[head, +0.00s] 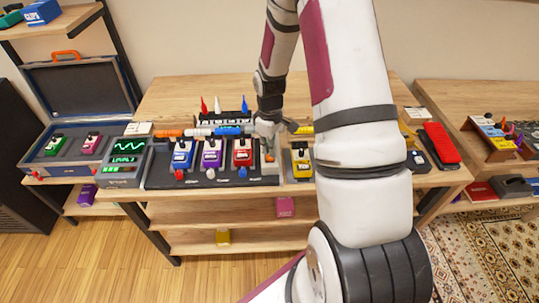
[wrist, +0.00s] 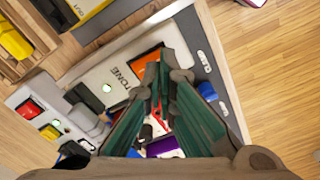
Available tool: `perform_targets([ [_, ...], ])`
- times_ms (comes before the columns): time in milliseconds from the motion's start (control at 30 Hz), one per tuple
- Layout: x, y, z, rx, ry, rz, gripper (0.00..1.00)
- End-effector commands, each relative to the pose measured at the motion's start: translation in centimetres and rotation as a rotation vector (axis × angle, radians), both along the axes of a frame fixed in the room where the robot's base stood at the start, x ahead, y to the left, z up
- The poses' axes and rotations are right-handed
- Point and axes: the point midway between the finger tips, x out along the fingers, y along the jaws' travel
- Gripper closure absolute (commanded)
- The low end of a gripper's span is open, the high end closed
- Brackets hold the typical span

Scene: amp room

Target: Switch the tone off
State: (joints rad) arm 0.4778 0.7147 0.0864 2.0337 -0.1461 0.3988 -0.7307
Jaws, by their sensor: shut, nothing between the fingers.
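In the wrist view a pale grey unit (wrist: 92,72) bears the word TONE beside an orange patch (wrist: 146,57). In the head view my gripper (head: 268,143) points down just right of the red pedal (head: 241,155), above the tone unit (head: 269,180). My arm and gripper hide much of that spot.
Blue (head: 182,154) and purple (head: 211,154) pedals stand left of the red one. A yellow pedal (head: 301,161) stands close on the right. A green-screened device (head: 124,163) and an open case (head: 82,95) are further left. Small coloured cones (head: 218,104) stand behind.

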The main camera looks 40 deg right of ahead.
Motion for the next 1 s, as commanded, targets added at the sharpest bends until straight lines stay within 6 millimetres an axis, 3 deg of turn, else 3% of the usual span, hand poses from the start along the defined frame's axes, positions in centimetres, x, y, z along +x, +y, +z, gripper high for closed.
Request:
perform_targets([
  [1000,0.00,0.00,-0.51,0.000,0.001,0.000,1.00],
])
